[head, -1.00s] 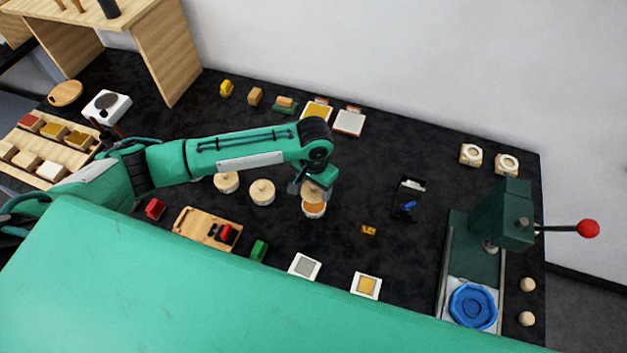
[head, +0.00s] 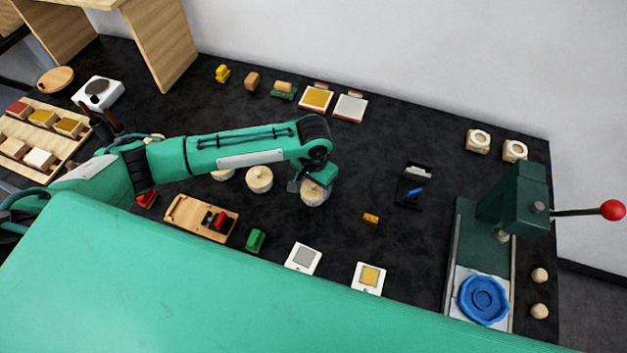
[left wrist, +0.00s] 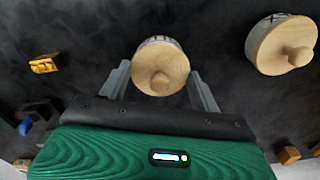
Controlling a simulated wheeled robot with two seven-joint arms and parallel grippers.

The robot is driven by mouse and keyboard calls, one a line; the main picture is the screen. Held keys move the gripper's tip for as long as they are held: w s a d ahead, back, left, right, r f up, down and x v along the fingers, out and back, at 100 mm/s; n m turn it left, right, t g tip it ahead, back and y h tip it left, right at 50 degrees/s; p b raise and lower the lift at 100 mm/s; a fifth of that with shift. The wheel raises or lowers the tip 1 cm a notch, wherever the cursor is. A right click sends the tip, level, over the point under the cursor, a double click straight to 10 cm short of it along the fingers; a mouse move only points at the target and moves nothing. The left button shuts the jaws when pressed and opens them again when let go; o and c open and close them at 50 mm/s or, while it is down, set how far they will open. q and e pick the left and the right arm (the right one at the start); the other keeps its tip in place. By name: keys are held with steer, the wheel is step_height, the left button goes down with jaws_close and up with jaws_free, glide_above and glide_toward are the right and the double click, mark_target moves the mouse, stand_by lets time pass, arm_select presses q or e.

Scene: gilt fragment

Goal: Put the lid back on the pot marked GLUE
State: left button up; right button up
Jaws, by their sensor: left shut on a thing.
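The pale wooden lid (left wrist: 162,70), round with a small knob, is between the fingers of my left gripper (left wrist: 160,90) in the left wrist view. My left gripper (head: 311,183) is shut on it. In the head view the lid sits on or right at the mouth of the pale pot (head: 313,197), and no amber contents show. A strip of the pot's marked side (left wrist: 159,40) shows beyond the lid; I cannot read the marking. My right gripper is not in view.
A lidded pot (head: 259,179) stands to the left, also in the wrist view (left wrist: 282,45); another is partly hidden by my arm. A small yellow block (head: 371,218) and black tray (head: 410,190) lie right. A green press (head: 515,210) stands far right.

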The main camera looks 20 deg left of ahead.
arm_select(q)
steer(key=shift+p, duration=0.3)
stand_by(0.5)
steer(key=shift+p, duration=0.3)
steer(key=shift+p, duration=0.55)
stand_by(0.6)
steer(key=shift+p, duration=0.35)
stand_by(0.6)
steer(key=shift+f, duration=0.1)
steer(key=shift+p, duration=0.55)
stand_by(0.6)
steer(key=o, duration=1.3)
